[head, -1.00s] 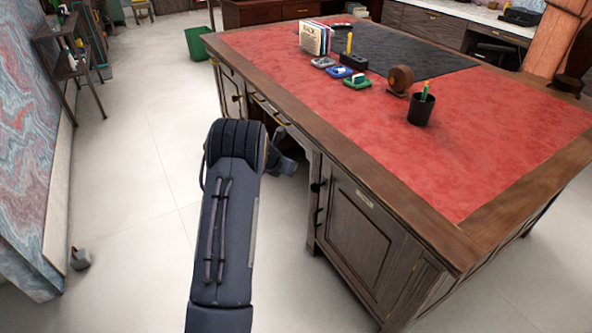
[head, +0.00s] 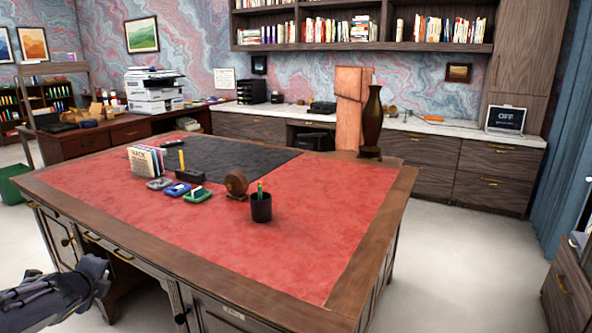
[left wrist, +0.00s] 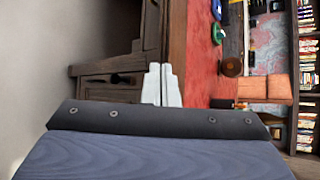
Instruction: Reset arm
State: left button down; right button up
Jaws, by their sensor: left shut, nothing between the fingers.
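My left arm comes in at the lower left of the head view, in front of the desk (head: 290,232). The left gripper's fingers cannot be made out there. In the left wrist view, my left gripper (left wrist: 161,84) shows two pale fingers side by side, shut and empty. The desk's drawers and red top appear sideways behind them. My right gripper is in neither view.
The desk top bears a pen cup (head: 261,206), a tape dispenser (head: 237,184), a book holder (head: 146,161) and a dark mat (head: 225,158). A green bin (head: 14,186) stands at the left.

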pick_arm(q)
jog(key=s+d+f+n+g+h, duration=0.1)
jog(key=s+d+n+g+h, duration=0.25)
jog(key=s+d+n, duration=0.95)
jog(key=s+d+f+n+g+h, duration=0.3)
jog(key=s+d+n, duration=0.5)
jog(key=s+d, duration=0.85)
notch_tip(320, 180, up, 14)
jog(key=s+h+p, duration=0.1)
jog(key=s+p, duration=0.1)
jog(key=p, duration=1)
jog(key=shift+a+f+t, duration=0.25)
jog(key=shift+a+t, duration=0.1)
jog(key=shift+a, duration=0.05)
